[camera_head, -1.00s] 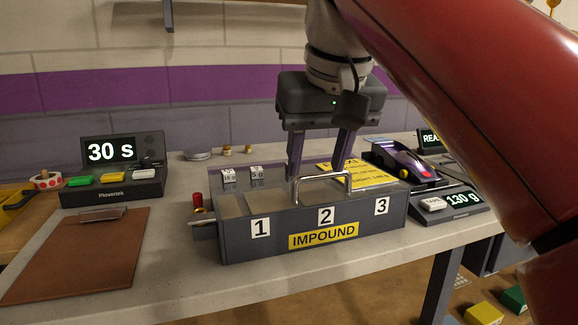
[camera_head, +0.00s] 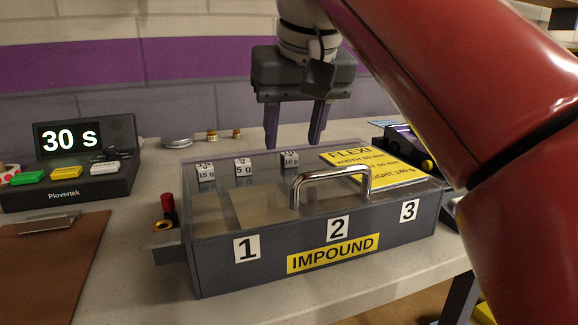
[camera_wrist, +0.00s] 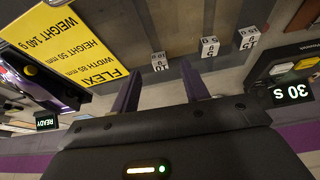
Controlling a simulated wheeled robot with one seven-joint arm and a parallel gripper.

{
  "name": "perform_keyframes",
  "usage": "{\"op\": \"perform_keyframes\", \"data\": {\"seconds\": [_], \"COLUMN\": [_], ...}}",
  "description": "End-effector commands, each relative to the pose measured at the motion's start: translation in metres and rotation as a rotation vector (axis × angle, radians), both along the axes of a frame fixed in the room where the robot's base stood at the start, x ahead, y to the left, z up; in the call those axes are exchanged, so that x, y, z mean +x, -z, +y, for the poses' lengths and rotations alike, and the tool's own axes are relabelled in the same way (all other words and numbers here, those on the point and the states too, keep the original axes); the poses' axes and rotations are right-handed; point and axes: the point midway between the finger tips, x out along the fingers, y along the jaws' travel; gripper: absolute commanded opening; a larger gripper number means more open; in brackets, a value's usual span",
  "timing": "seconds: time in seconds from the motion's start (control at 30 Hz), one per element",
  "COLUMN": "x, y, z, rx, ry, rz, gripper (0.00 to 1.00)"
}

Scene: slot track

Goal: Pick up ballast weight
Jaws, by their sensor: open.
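Three small pale blocks stand along the back of the grey impound box (camera_head: 262,266): one marked 15 g (camera_head: 206,171), one 5 g (camera_head: 242,167) and one 10 g (camera_head: 290,159). I cannot tell whether they are inside the box or just behind its clear top. My gripper (camera_head: 294,143) is open and empty, pointing down near the 10 g block. In the wrist view, the 10 g block (camera_wrist: 159,62) appears between the fingertips of my gripper (camera_wrist: 160,75). The 5 g block (camera_wrist: 210,47) and the 15 g block (camera_wrist: 248,37) are to one side.
A metal handle (camera_head: 330,176) rises from the box top. A yellow FLEXI card (camera_head: 385,170) lies at its right end. A timer (camera_head: 70,180) reads 30 s at left, beside a brown clipboard (camera_head: 35,265). Small brass pieces (camera_head: 211,136) sit behind the box.

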Motion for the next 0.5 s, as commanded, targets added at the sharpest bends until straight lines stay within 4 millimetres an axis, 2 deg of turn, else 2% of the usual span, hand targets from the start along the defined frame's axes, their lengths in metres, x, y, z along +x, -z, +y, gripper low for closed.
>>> {"op": "perform_keyframes", "data": {"seconds": [0.03, 0.17, 0.47, 0.5], "x": [0.003, 0.008, 0.011, 0.011], "y": [0.013, 0.025, 0.028, 0.028], "z": [0.001, 0.002, 0.003, 0.003], "rx": [-0.001, 0.0, 0.0, 0.0], "ry": [-0.001, 0.0, 0.0, 0.0], "rz": [0.003, 0.002, 0.0, 0.0], "gripper": [0.45, 0.45, 0.45, 0.4]}}
